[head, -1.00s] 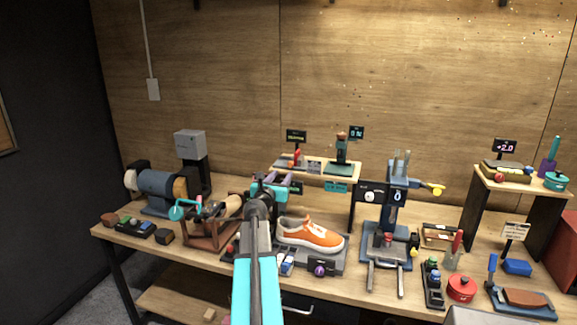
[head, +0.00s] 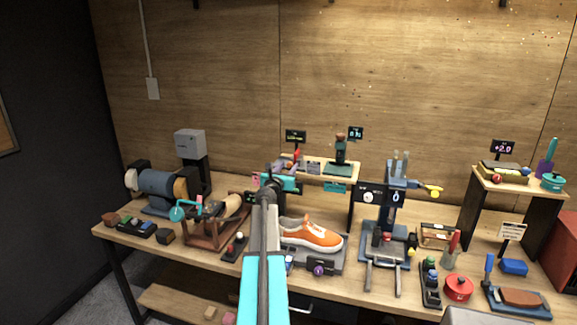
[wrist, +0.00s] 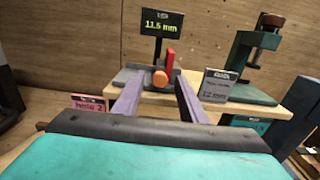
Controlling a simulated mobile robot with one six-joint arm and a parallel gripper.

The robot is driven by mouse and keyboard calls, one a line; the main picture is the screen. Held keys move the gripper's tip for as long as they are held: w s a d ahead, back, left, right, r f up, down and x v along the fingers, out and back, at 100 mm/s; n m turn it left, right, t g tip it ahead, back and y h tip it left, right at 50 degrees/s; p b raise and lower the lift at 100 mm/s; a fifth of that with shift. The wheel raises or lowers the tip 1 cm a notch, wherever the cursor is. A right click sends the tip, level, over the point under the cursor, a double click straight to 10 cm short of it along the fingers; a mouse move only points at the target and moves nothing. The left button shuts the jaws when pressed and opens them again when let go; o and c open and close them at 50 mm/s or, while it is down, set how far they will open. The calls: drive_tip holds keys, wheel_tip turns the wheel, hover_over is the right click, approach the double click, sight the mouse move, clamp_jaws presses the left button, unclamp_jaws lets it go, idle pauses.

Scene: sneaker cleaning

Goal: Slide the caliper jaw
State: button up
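The caliper (wrist: 128,74) sits on the raised shelf as a grey base with an upright red jaw (wrist: 169,61) and a round orange piece (wrist: 159,78). A display (wrist: 161,26) behind it reads 11.5 mm. In the head view the red jaw (head: 297,156) is small and partly hidden by my gripper. My gripper (wrist: 159,86) is open, its two purple-grey fingers apart and pointing at the caliper. The orange piece appears between the fingertips; I cannot tell whether they touch it.
A small sign (wrist: 217,85) reading 12 mm stands right of the caliper, before a green press-like stand (wrist: 246,70). A pink label (wrist: 89,103) is at left. Below, the bench holds an orange sneaker (head: 312,234), a grinder (head: 160,190) and a blue stand (head: 388,222).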

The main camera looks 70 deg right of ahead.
drive_tip(key=shift+d, duration=0.75)
clamp_jaws()
